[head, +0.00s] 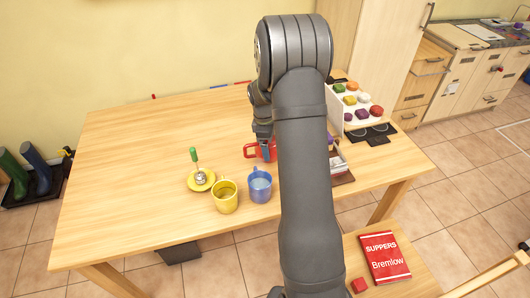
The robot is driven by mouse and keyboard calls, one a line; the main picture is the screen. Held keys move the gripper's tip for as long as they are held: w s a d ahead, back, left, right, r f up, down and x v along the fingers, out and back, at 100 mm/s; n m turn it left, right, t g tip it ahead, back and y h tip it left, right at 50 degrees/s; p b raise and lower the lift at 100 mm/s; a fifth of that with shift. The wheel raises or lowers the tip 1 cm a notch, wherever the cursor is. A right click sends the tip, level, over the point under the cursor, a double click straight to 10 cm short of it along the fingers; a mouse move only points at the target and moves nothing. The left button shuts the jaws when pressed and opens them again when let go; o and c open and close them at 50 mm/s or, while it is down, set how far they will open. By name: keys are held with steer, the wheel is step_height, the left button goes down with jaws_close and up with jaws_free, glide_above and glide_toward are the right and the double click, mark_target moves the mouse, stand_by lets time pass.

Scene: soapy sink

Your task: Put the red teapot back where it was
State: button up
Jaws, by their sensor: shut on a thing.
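The red teapot (251,151) shows in the head view as a small red piece near the middle of the wooden table, left of my arm. My gripper (266,148) points down and is shut on it. My arm hides most of the teapot's right side, so its full shape and whether its base touches the table cannot be told.
A blue mug (260,187) and a yellow mug (225,198) stand in front of the teapot. A yellow saucer (209,185) with a green-handled tool is to the left. A white rack (337,117) of coloured pieces stands at right, partly behind my arm. The left half of the table (130,170) is clear.

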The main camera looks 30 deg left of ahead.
steer(key=shift+a+f, duration=0.4)
steer(key=shift+a, duration=0.3)
steer(key=shift+f, duration=2)
steer(key=o, duration=1.2)
steer(key=shift+f, duration=0.15)
steer(key=r, duration=0.4)
steer(key=a+r, duration=0.1)
steer(key=r, duration=0.7)
steer(key=shift+s+a+r, duration=0.1)
steer(key=shift+s+a, duration=0.1)
steer(key=shift+s, duration=0.1)
